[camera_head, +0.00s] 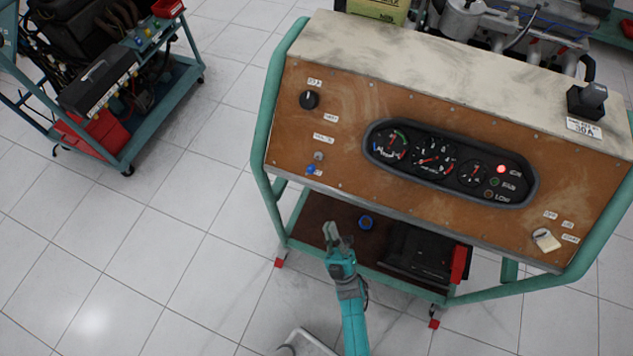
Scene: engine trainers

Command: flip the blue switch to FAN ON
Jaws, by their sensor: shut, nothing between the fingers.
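The blue switch (311,169) is a small lever low on the left part of the brown control panel (345,95). It sits just below a small metal fitting, with a small white label beside it that is too small to read. The lever appears to point downward. My gripper (331,230) is shut and empty. It shows below and slightly right of the switch in the picture, apart from it, in front of the trainer's lower shelf. Nothing hides the switch.
A black knob (310,99) sits above the switch. A gauge cluster (450,162) with a lit red lamp is to the right, and a key switch (545,240) lower right. Green tube rails (268,120) edge the panel. Another trainer cart (130,140) stands left; floor between is clear.

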